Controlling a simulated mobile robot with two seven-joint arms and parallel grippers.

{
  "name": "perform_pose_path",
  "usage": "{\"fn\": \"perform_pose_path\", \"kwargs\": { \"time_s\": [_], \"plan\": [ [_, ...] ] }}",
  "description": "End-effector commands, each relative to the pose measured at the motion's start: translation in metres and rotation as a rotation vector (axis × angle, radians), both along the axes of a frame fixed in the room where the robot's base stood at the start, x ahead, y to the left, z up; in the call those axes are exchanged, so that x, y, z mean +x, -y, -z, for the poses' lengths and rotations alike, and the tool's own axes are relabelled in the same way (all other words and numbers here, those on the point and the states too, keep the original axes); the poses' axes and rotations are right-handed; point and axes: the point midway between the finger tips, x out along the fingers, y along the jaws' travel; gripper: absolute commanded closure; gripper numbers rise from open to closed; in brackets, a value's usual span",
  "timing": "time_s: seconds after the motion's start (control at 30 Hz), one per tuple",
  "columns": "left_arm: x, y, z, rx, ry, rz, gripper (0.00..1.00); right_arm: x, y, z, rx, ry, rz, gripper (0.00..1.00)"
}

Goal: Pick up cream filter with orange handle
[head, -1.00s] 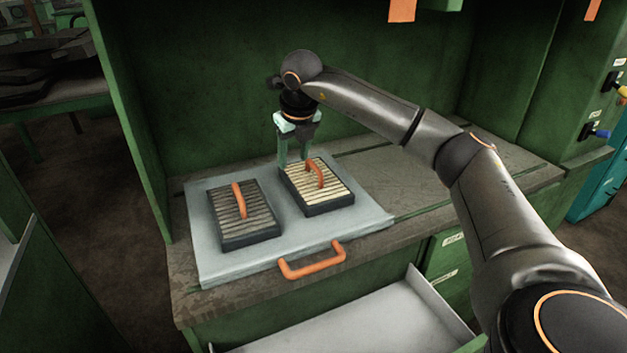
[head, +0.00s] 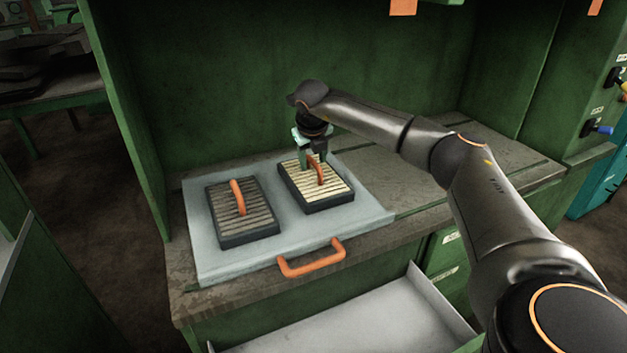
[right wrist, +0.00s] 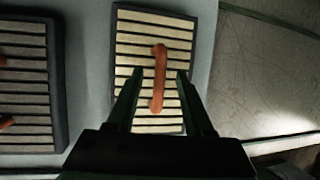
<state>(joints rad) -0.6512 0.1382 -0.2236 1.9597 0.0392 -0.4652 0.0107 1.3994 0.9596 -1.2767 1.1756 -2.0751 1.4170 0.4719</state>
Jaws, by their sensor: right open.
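The cream filter (head: 329,197) is a dark-framed block with cream slats, lying flat on the right part of a pale grey tray (head: 290,236). Its orange handle (head: 317,171) stands up from its middle. My right gripper (head: 312,163) is open and low over the cream filter, its fingers at the handle. In the right wrist view the cream filter (right wrist: 128,63) lies ahead, and its handle (right wrist: 159,78) is between the two open fingers (right wrist: 160,90), with gaps on both sides. My left gripper does not show.
A greyer, darker filter (head: 258,217) with its own orange handle lies left on the tray. The tray has an orange front handle (head: 312,259). An open drawer (head: 360,318) juts out below. Green walls (head: 230,80) enclose the back and left. Bare bench lies to the right.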

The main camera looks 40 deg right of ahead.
Motion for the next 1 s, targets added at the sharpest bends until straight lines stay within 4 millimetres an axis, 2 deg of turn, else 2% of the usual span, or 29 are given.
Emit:
{"fn": "perform_pose_path", "kwargs": {
  "time_s": [0.1, 0.37, 0.83, 1.0],
  "plan": [
    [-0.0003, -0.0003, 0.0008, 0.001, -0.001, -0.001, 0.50, 0.0037, 0.0033, 0.0115, 0.001, 0.000, -0.001, 0.48],
    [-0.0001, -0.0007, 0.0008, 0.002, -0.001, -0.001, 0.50, 0.0048, 0.0043, 0.0142, 0.000, 0.001, -0.001, 0.48],
    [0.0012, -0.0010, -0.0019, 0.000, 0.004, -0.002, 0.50, 0.0047, 0.0042, 0.0139, 0.001, 0.001, -0.001, 1.00],
    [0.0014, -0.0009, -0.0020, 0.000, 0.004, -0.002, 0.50, 0.0046, 0.0041, 0.0138, 0.001, 0.001, -0.001, 1.00]
  ]
}}
